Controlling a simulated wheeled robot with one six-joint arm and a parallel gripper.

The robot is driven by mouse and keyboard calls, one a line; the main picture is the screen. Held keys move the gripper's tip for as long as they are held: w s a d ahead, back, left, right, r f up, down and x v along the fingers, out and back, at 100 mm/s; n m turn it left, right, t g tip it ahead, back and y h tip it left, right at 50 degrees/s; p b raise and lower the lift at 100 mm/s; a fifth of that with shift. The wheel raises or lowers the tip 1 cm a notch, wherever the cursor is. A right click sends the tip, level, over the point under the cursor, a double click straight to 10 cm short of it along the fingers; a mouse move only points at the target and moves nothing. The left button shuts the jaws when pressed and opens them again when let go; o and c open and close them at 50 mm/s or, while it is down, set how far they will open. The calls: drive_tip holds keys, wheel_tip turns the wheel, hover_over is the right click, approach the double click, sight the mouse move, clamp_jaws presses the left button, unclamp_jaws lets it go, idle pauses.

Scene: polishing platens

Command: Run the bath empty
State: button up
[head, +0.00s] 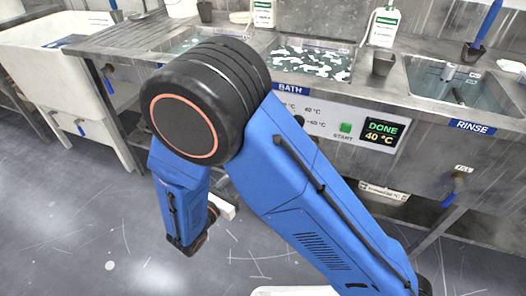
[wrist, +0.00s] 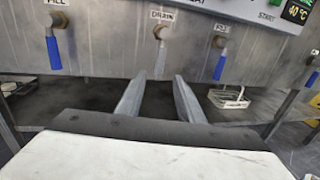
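The bath (head: 318,66) is a sunken basin in the steel counter, holding liquid with many white pieces in it. Its panel display (head: 381,133) reads DONE and 40 °C. My gripper (wrist: 158,77) is open and empty. In the head view my arm hides the drain valve and the gripper's fingers.
Neighbouring blue-levered valves hang left (wrist: 54,50), labelled FILL, and right (wrist: 218,62). The rinse basin (head: 455,88) is right of the bath; a white tub (head: 65,50) stands left. Floor in front is open.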

drive_tip(key=x, duration=1.3)
drive_tip(key=shift+w+d, duration=0.25)
drive_tip(key=shift+w, duration=0.05)
clamp_jaws()
